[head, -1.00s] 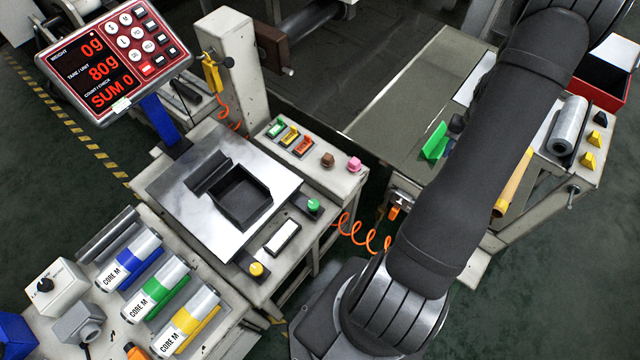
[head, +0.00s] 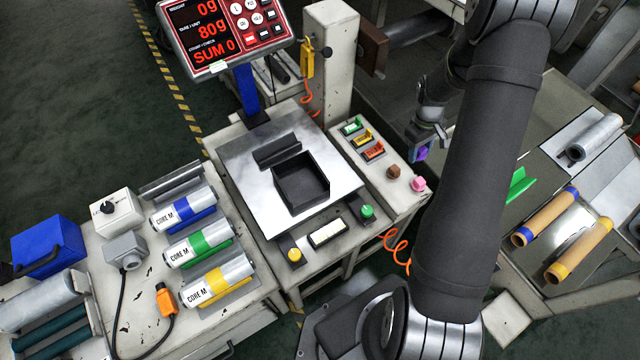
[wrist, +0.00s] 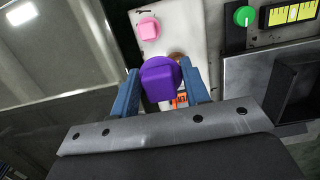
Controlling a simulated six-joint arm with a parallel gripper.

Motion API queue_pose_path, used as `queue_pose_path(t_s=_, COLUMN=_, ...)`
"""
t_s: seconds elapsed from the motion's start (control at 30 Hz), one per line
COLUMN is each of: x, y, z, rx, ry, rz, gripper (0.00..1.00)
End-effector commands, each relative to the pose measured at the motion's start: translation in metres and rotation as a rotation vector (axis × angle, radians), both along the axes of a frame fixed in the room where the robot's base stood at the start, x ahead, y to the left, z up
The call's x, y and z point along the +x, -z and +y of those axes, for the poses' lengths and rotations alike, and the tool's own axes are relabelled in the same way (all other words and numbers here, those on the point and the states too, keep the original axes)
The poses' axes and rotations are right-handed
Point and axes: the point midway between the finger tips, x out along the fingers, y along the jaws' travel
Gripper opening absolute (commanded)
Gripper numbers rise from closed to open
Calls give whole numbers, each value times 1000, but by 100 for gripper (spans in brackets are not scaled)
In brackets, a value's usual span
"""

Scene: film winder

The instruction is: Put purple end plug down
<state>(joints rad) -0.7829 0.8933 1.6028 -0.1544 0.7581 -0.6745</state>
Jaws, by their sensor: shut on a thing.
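The purple end plug (wrist: 160,80) is held between the two blue fingers of my gripper (wrist: 160,92) in the wrist view. In the head view the purple plug (head: 421,153) shows small at the tip of my gripper (head: 424,146), in the air beside the right edge of the side panel. My gripper is shut on it. In the wrist view the plug hides part of a brown plug (wrist: 176,56) and an orange label behind it.
The side panel (head: 404,206) holds a brown plug (head: 393,172), a pink plug (head: 418,184) and green, yellow and orange slots. The scale plate (head: 250,190) with a black tray (head: 301,181) stands left of it. Two brown cores (head: 545,217) lie at the right.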

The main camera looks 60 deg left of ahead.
Motion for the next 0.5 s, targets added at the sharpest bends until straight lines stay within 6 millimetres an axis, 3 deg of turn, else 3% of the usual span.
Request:
queue_pose_path(t_s=0.03, x=-15, y=2, z=17, rx=0, ry=-87, rz=0, gripper=21)
queue_pose_path(t_s=0.2, x=-64, y=8, z=64, rx=-2, ry=-365, rz=1, gripper=21)
queue_pose_path(t_s=0.5, x=-164, y=19, z=130, rx=-1, ry=-860, rz=1, gripper=21)
